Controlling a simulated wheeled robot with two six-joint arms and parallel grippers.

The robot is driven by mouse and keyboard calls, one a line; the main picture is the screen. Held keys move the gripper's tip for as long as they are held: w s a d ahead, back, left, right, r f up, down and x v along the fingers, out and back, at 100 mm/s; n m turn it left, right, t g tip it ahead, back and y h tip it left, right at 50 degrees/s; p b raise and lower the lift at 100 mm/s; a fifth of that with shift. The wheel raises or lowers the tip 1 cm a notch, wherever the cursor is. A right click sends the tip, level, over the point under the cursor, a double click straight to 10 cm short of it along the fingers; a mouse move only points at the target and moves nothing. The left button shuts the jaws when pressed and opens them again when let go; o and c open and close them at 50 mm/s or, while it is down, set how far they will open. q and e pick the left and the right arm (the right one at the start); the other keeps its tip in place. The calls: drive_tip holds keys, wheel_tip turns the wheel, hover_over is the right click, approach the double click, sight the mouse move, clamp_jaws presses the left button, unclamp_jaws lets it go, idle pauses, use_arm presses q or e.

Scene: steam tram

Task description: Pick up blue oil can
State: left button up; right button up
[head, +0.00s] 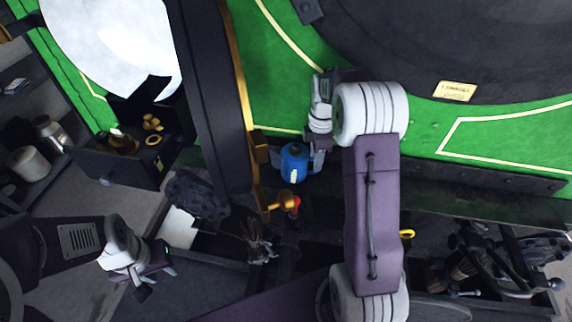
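The blue oil can (294,163) is upright at the black ledge beside the green panel, near the middle of the head view. My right gripper (301,155) is at the can, its wrist above and to the right. One grey finger is against or very near the can's right side; the other side is partly hidden, so I cannot tell whether it grips the can. My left gripper (156,284) is at the lower left, far from the can, with its fingers apart and nothing between them.
A brass fitting with a red part (282,203) is just below the can. A black vertical beam (208,90) with a brass edge stands to the left. A dark box with brass pieces (127,155) and a black lump (196,195) lie further left. Pipes and levers (490,262) fill the lower right.

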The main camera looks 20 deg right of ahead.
drive_tip(key=shift+s+f, duration=0.15)
drive_tip(key=shift+s, duration=0.1)
drive_tip(key=shift+s+d+f, duration=0.1)
drive_tip(key=shift+d, duration=0.05)
drive_tip(key=f, duration=0.3)
drive_tip(key=w+d+f, duration=0.1)
drive_tip(key=shift+f, duration=0.55)
drive_tip(key=shift+w, duration=0.25)
drive_tip(key=shift+w+a+f, duration=0.1)
drive_tip(key=shift+w, duration=0.1)
drive_tip(key=c, duration=0.7)
drive_tip(key=shift+s, duration=0.5)
clamp_jaws()
drive_tip(key=shift+w, duration=0.1)
